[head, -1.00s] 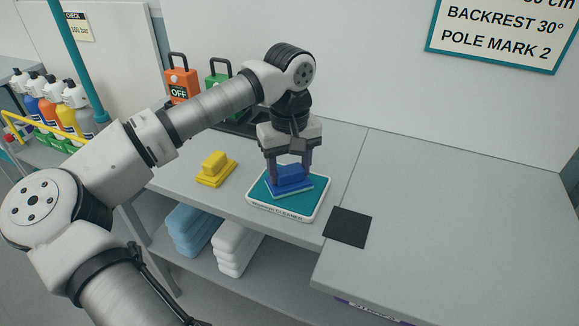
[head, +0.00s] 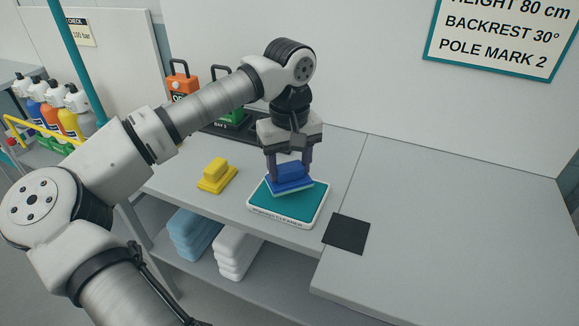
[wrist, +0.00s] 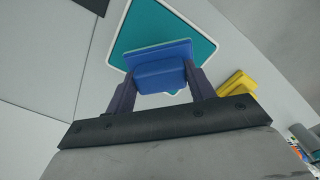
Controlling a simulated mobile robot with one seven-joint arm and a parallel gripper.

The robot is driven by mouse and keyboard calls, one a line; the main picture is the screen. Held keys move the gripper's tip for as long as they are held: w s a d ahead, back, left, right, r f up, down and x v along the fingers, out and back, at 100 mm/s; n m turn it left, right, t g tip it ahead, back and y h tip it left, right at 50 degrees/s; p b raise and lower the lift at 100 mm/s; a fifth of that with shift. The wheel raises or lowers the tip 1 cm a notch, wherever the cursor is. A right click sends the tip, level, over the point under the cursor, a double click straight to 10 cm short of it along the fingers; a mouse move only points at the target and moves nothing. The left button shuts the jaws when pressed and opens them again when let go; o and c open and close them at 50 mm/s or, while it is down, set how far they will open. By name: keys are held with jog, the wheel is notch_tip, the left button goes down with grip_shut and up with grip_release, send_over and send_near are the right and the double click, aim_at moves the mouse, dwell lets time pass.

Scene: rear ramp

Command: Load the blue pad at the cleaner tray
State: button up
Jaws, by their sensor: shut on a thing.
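The blue pad (head: 290,179) is a block with a raised grip on a flat base. My gripper (head: 290,166) is shut on its grip; the wrist view also shows the blue pad (wrist: 160,72) between the two fingers. The cleaner tray (head: 262,208), teal with a white rim and lettering on its front edge, lies on the bench under the pad. The pad is over the tray's rear part, turned relative to it. It appears slightly above the surface, but I cannot tell for sure whether it touches. The tray also shows in the wrist view (wrist: 205,47).
A yellow pad (head: 217,175) sits on the bench left of the tray. A black square mat (head: 347,234) lies to the right. Orange and green lock-like objects stand behind my arm. The right bench top is clear.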

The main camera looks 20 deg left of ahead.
aim_at(290, 167)
jog(key=shift+r+p, duration=1.2)
jog(key=shift+r, duration=1)
jog(key=shift+s+f, duration=0.1)
